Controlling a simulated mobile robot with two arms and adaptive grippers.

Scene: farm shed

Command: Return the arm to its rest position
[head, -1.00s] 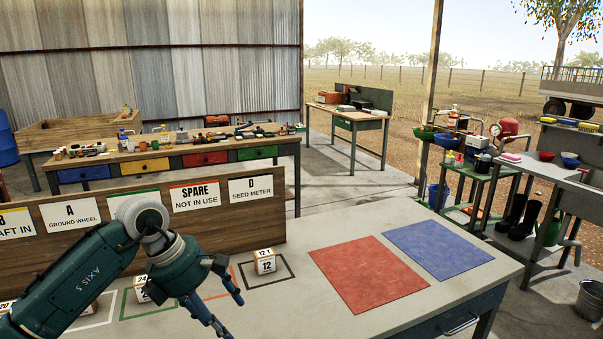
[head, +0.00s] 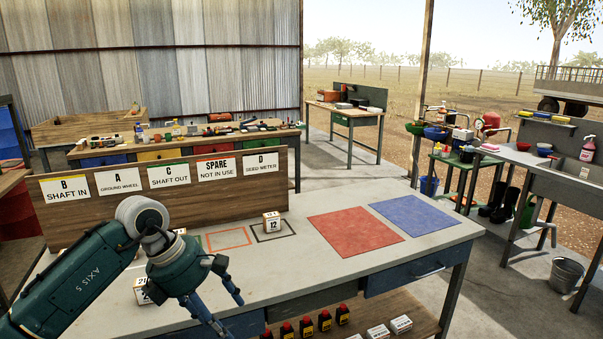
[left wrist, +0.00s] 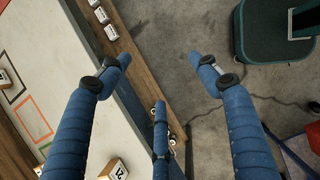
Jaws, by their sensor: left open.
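My left arm enters from the left in the head view. Its gripper (head: 222,308) hangs over the near edge of the workbench (head: 330,264), fingers pointing down and right. In the left wrist view the blue fingers of the gripper (left wrist: 160,75) are spread wide with nothing between them; bench edge and floor show below. A block marked 12 (head: 271,222) stands in the black outline beneath sign D. Another numbered block (head: 142,291) is partly hidden by my arm. My right gripper is in neither view.
A red mat (head: 354,232) and blue mat (head: 414,217) lie flat on the bench's right. Bottles (head: 306,327) and small boxes (head: 401,324) stand on its lower shelf. A signboard (head: 120,217) lines the back. A bucket (head: 566,272) stands on open floor at right.

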